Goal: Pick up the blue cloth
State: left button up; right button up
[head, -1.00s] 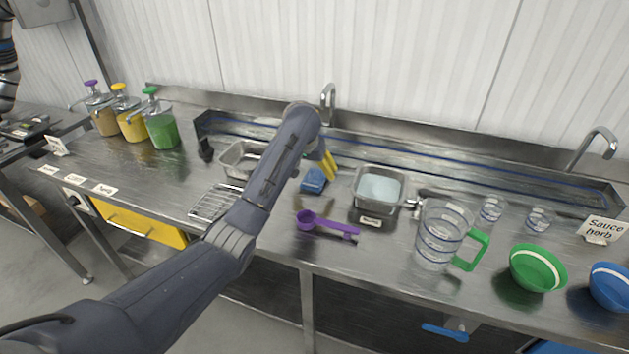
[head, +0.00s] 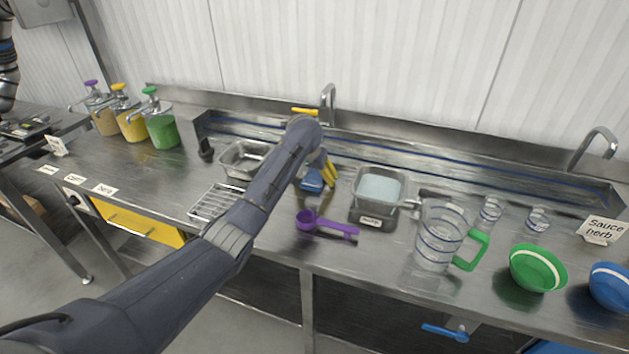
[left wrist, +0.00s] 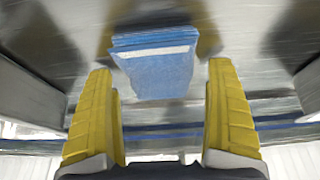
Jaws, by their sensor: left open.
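The blue cloth (head: 312,182) lies folded on the steel counter, between two steel pans. In the left wrist view the blue cloth (left wrist: 158,68) shows between and beyond the fingertips, with a pale stripe across it. My left gripper (head: 328,172) has yellow fingers and is right by the cloth, partly hidden behind my arm. My right gripper is not seen.
A steel pan with pale contents (head: 380,187) stands right of the cloth. An empty steel pan (head: 240,158) is to the left, behind my arm. A purple scoop (head: 327,224) lies in front. A clear jug (head: 440,240) stands further right.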

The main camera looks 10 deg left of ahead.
pick_arm(q)
jog(key=shift+f, duration=0.25)
dwell(0.4)
jog(key=shift+s+f, duration=0.1)
jog(key=shift+f, duration=0.05)
jog(key=c, duration=1.1)
